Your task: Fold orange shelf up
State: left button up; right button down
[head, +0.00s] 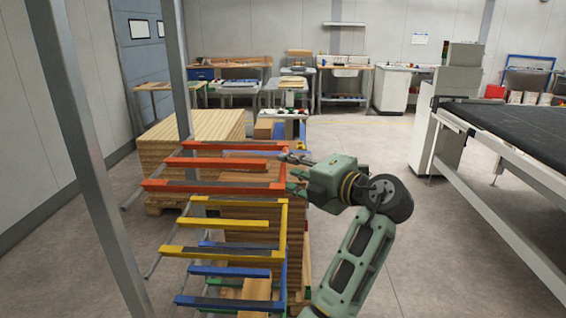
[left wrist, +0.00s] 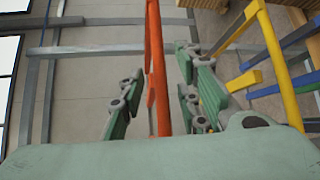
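The orange shelf (head: 216,186) is the top level of a drying rack in the head view. Its orange bars stick out roughly level, one behind the other. My left gripper (head: 292,173) is at the right end of this shelf, by its side piece. In the left wrist view, an orange bar (left wrist: 155,70) runs between the two fingers of the left gripper (left wrist: 157,100). The fingers are apart, with visible gaps beside the bar, so the gripper looks open around it. Whether a finger touches the bar is unclear. My right gripper is not in view.
Yellow shelves (head: 222,255) and blue shelves (head: 230,303) lie below the orange one. A grey post (head: 85,150) stands at the left. Stacked boards (head: 195,130) are behind the rack. A conveyor (head: 510,130) stands at the right, with clear floor between.

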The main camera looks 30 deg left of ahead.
pick_arm(q)
jog(key=shift+a, duration=0.8)
jog(key=shift+w+a+f+p, duration=0.15)
jog(key=shift+a+p, duration=0.15)
jog(key=shift+a, duration=0.2)
jog(key=shift+d, duration=0.1)
jog(key=c, duration=0.6)
grip_shut()
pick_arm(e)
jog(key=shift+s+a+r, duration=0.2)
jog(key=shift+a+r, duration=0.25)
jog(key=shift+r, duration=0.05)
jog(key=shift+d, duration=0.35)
